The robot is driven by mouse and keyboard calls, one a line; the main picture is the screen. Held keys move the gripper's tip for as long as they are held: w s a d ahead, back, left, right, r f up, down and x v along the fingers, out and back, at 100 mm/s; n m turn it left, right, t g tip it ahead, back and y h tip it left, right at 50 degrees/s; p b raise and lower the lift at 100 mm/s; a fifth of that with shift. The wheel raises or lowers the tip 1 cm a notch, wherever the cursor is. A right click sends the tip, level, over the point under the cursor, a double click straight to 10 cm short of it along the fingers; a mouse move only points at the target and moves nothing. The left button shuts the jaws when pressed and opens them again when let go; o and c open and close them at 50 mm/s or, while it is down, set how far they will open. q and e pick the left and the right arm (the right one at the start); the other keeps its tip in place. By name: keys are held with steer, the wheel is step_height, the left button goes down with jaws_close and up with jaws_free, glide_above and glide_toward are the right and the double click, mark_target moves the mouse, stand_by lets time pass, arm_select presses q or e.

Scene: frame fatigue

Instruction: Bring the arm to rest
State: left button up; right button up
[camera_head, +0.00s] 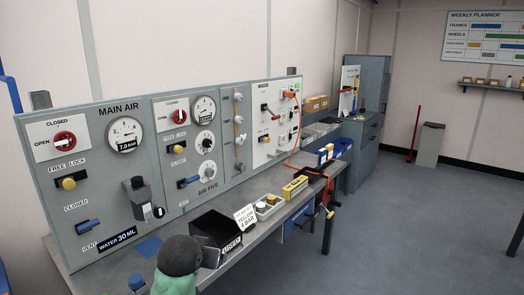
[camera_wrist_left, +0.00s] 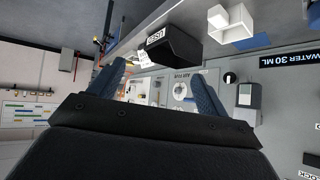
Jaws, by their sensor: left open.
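My left arm (camera_head: 178,258) comes in at the bottom of the head view, a dark rounded link above a green part, at the front edge of the bench. My left gripper (camera_wrist_left: 155,82) shows two blue-grey fingers spread apart in the left wrist view, with nothing between them. In the head view its grey tip is near the black bin, and the arm partly hides it. My right arm and gripper are out of view.
The grey MAIN AIR panel (camera_head: 87,130) with knobs, levers and gauges stands behind the bench (camera_head: 285,178). A labelled black bin (camera_head: 212,228) is close to my left gripper; it also shows in the left wrist view (camera_wrist_left: 178,45). Open floor (camera_head: 420,230) lies to the right.

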arm_select(q)
steer(key=s+f+g, duration=0.4)
steer(key=s+f, duration=1.1)
steer(key=s, duration=0.4)
steer(key=s+a+f+g, duration=0.1)
steer(key=s+f+g, duration=0.3)
steer(key=s+f, duration=1.1)
steer(key=s, duration=0.4)
steer(key=shift+s, duration=0.1)
steer(key=shift+c, duration=0.3)
